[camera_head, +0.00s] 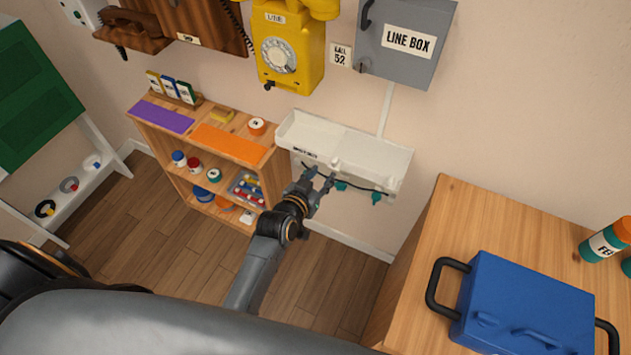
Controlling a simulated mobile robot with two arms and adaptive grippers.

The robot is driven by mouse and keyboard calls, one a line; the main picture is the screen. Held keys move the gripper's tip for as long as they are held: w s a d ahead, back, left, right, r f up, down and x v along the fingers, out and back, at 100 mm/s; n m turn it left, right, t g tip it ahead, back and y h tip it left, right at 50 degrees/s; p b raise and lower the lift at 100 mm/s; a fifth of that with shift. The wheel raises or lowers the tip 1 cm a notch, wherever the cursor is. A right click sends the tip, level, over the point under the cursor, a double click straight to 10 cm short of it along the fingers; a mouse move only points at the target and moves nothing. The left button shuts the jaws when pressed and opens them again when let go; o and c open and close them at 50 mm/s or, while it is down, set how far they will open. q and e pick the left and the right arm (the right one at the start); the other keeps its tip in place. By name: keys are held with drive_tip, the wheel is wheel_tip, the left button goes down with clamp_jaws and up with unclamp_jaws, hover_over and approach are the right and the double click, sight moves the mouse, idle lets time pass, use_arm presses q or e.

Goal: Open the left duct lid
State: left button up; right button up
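A long white duct (385,157) is fixed low on the wall, under the line box. Its upper side looks like a shallow trough, and a small white knob shows near its middle. A dark cable with teal pieces (376,198) runs along the duct's lower front. My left gripper (321,175) is in front of the duct, just left of its middle. Its fingers are apart with nothing seen between them, and they hide part of the duct front; contact is unclear. My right gripper is not in view.
A wooden shelf (232,128) with tapes and small jars stands left of the duct. A yellow dial phone (300,45) and a grey line box (408,40) hang above. A wooden cabinet (480,220) with a blue case (525,305) fills the right. Floor shows between.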

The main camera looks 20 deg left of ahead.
use_arm(q)
drive_tip(key=v, duration=0.3)
drive_tip(key=shift+s, duration=0.1)
idle(0.4)
drive_tip(key=s+f+g, duration=0.2)
drive_tip(key=s+f, duration=0.3)
drive_tip(key=f, duration=0.4)
drive_tip(key=s+f+g, duration=0.2)
drive_tip(key=s+f, duration=0.3)
drive_tip(key=f, duration=0.5)
drive_tip(key=s+f+g, duration=0.2)
drive_tip(key=s+f, duration=0.4)
drive_tip(key=f, duration=0.3)
drive_tip(key=s+a+f+g, duration=0.2)
drive_tip(key=s+f, duration=0.2)
drive_tip(key=s, duration=0.5)
drive_tip(key=s+a+f+g+y, duration=0.1)
drive_tip(key=s+a+f+g, duration=0.1)
drive_tip(key=s+f, duration=0.3)
drive_tip(key=s+a+f+m+g+b, duration=0.1)
drive_tip(key=s+a+f, duration=0.3)
drive_tip(key=s, duration=0.9)
drive_tip(key=shift+a+f+g+y, duration=0.25)
drive_tip(key=shift+f+g+y, duration=0.15)
drive_tip(key=shift+f+g, duration=0.25)
